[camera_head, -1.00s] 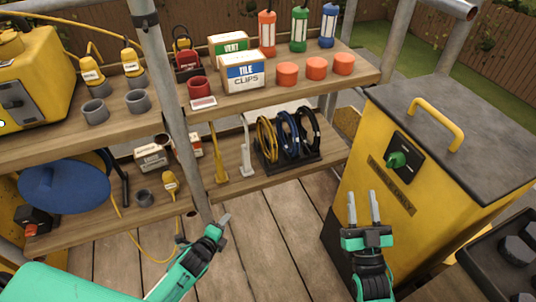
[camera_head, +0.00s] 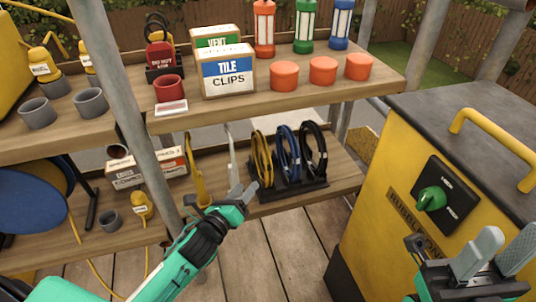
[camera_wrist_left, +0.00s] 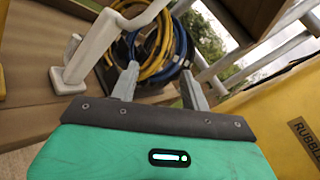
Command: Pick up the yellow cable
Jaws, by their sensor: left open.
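The yellow cable (camera_head: 257,160) is a coil standing upright at the left end of a dark rack on the lower shelf. My left gripper (camera_head: 240,197) is open and empty, just in front of and slightly left of the coil, apart from it in the head view. In the left wrist view, the yellow cable (camera_wrist_left: 166,40) shows beyond the fingertips of my left gripper (camera_wrist_left: 160,82), beside the blue coil. My right gripper (camera_head: 497,252) is at the lower right, in front of the yellow cabinet, its fingers apart and empty.
Blue (camera_head: 288,155) and black (camera_head: 314,150) cable coils share the rack (camera_head: 300,190). A white bracket (camera_head: 233,155) and a yellow one (camera_head: 194,175) stand to the left. A metal pole (camera_head: 135,120) crosses the shelves. The yellow cabinet (camera_head: 385,190) stands at the right.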

